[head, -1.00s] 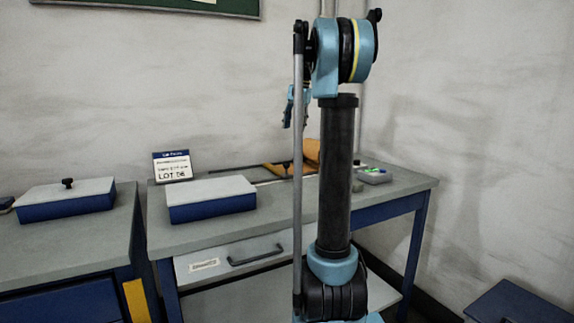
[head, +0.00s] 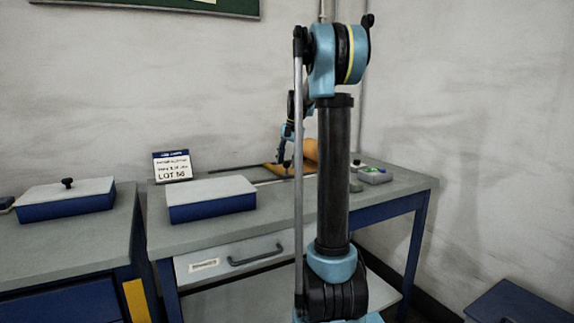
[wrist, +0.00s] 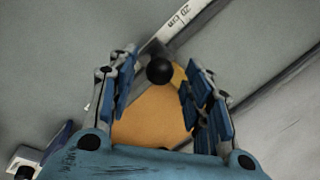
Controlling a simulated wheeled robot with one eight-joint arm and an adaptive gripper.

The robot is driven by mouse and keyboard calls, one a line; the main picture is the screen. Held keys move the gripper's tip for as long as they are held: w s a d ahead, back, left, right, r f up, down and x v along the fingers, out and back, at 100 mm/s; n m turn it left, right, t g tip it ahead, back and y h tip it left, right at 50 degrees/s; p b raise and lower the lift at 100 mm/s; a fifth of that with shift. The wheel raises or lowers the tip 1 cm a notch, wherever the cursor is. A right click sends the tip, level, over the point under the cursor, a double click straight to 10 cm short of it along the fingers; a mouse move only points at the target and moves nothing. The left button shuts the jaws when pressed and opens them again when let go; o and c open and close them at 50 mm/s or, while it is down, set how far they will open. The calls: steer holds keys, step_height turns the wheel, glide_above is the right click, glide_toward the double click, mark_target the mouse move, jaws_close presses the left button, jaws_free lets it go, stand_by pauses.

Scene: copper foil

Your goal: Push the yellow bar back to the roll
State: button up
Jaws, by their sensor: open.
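My gripper (head: 283,157) is low over the far part of the bench, at the copper foil. In the wrist view my gripper (wrist: 160,62) is open, with a round black knob (wrist: 159,70) between its fingertips. A small patch of the yellow bar (wrist: 179,76) shows just right of the knob, by the right finger; the rest is hidden. The orange copper sheet (wrist: 150,115) lies below, between the fingers. In the head view the copper roll (head: 311,149) is right of my gripper, partly behind my arm. Contact with the knob cannot be told.
A white ruler (wrist: 176,25) and a dark rail (wrist: 282,82) run diagonally past the sheet. On the bench (head: 225,231) stand a blue box with a pale lid (head: 211,189), a LOT sign (head: 172,167) and a small tray (head: 374,175) at the right.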

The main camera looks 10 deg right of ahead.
steer(key=shift+a+f, duration=0.1)
steer(key=shift+f, duration=0.45)
jaws_close()
steer(key=shift+w, duration=0.1)
steer(key=shift+w, duration=0.1)
